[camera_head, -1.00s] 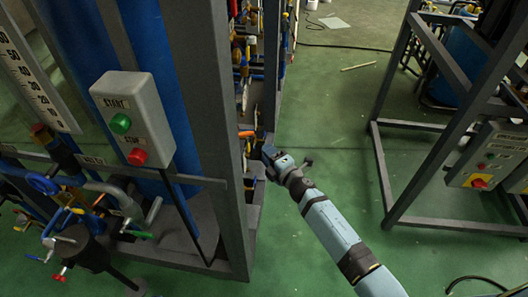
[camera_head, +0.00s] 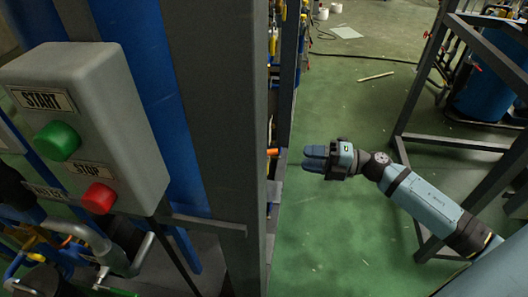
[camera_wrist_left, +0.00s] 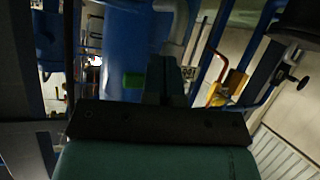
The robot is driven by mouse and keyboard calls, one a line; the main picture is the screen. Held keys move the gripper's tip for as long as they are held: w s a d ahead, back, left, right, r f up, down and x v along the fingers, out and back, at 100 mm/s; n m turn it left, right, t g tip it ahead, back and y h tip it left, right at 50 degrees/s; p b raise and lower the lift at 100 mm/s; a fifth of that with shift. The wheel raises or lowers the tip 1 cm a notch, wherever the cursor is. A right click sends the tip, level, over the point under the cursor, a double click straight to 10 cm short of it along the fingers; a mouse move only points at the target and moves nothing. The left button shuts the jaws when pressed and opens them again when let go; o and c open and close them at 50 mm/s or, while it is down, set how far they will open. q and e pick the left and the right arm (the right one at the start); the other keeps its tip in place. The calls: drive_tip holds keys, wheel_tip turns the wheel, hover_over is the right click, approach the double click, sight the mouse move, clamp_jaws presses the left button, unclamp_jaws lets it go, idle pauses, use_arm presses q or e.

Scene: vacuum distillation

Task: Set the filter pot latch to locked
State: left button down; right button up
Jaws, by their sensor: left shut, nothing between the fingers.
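I cannot make out the filter pot latch in either view. A dark round body (camera_head: 50,284), perhaps the filter pot, is cut off at the lower left of the head view. My left gripper (camera_wrist_left: 168,72) shows only in the left wrist view, with its dark fingers together and nothing held; the picture is dim there. My right gripper (camera_head: 313,160) shows in the head view with its blue fingers close together and empty, beside the frame's grey post and away from the dark body.
A grey START/STOP box (camera_head: 92,125) and a grey post (camera_head: 220,130) fill the left of the head view. Pipes (camera_head: 85,240) crowd below the box. An orange bent pipe (camera_wrist_left: 214,95) shows right of the left fingers. Green floor (camera_head: 340,235) is open at the centre.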

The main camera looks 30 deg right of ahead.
sight(276, 153)
drive_tip(key=x, duration=1.1)
drive_tip(key=shift+w, duration=0.15)
clamp_jaws()
